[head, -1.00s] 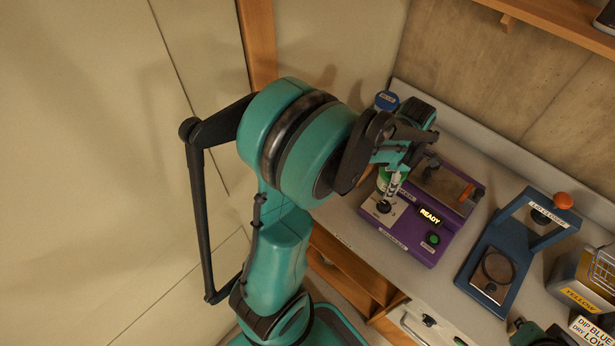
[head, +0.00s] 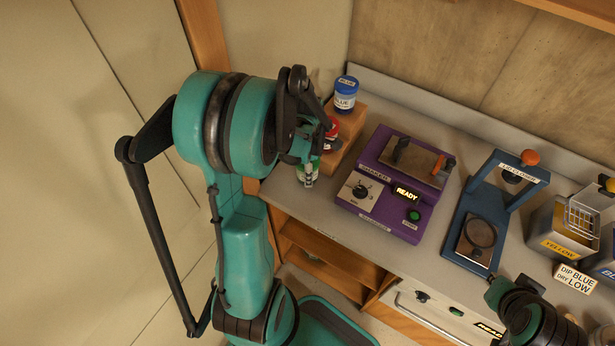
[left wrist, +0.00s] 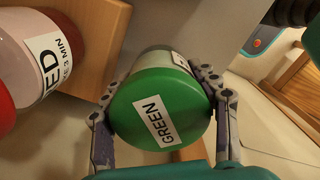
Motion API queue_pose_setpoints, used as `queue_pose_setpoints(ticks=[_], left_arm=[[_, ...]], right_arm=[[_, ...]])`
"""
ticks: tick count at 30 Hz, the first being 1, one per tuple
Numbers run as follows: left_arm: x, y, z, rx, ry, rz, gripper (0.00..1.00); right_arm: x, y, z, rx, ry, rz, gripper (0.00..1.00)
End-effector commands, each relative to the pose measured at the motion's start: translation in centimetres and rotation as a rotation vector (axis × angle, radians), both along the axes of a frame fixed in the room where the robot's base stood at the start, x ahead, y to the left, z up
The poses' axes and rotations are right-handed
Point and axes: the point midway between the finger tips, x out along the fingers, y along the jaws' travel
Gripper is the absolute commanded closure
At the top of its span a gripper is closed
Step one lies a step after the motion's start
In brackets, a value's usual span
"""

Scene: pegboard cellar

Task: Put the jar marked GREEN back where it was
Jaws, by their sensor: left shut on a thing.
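The jar marked GREEN (left wrist: 160,108), with a green lid, is between the two fingers of my left gripper (left wrist: 165,118), which is shut on it. In the head view the jar (head: 308,172) is partly hidden by my left gripper (head: 306,178), left of the purple shaker. Beside it is a wooden block (head: 348,138) that bears the blue jar (head: 345,96) and the red jar (head: 331,136). The red jar also shows in the left wrist view (left wrist: 50,55), apart from the green one. My right gripper (head: 496,292) is at the lower right; its fingers are unclear.
The purple shaker (head: 385,218) reads READY. The blue lid closer (head: 465,235) stands right of it, then the yellow container (head: 560,240) with a wire basket. Bare bench (head: 300,205) lies left of the shaker.

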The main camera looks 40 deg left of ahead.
Motion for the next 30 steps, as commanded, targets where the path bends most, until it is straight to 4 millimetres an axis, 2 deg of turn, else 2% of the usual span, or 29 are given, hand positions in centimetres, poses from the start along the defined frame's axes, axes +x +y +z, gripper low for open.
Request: queue_pose_setpoints(ticks=[7,18,19,21,30], left_arm=[[0.0,0.0,-3.6,0.0,0.0,-0.001,0.89],[0.0,-0.1,-4.0,0.0,0.0,-0.001,0.89],[0.0,-0.1,-3.9,0.0,0.0,-0.001,0.35],[0.0,-0.1,-3.8,0.0,0.0,-0.001,0.2],[0.0,-0.1,-3.7,0.0,0.0,-0.001,0.2]], right_arm=[[0.0,0.0,-1.3,0.0,0.0,0.0,1.0],[0.0,0.0,-1.6,0.0,0.0,0.0,1.0],[0.0,0.0,-1.6,0.0,0.0,0.0,1.0],[0.0,0.0,-1.5,0.0,0.0,0.0,1.0],[0.0,0.0,-1.4,0.0,0.0,0.0,1.0]])
